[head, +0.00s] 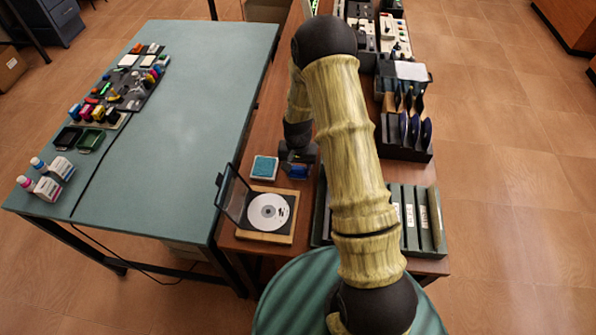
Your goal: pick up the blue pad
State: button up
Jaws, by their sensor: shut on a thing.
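The blue pad (264,168) is a small square with a blue-teal top and a pale rim. It is just beyond the disc case, near the left edge of the brown table. My gripper (297,172) points down close beside the pad's right side. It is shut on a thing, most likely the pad. The fingertips are small and dark, and the contact itself cannot be made out. I cannot tell whether the pad rests on the table or is slightly raised.
An open disc case (268,212) stands just in front of the pad, its clear lid upright on the left. Binders (411,220) and a dark rack (405,148) stand to the right. The teal table (190,130) at left has much free room.

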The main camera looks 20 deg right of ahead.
aim_at(297, 168)
jog(key=shift+r, duration=0.1)
notch_tip(297, 168, up, 10)
jog(key=shift+f+b, duration=0.1)
jog(key=shift+b, duration=0.6)
jog(key=shift+o, duration=1.1)
jog(key=shift+c, duration=0.7)
jog(key=shift+a+f, duration=0.1)
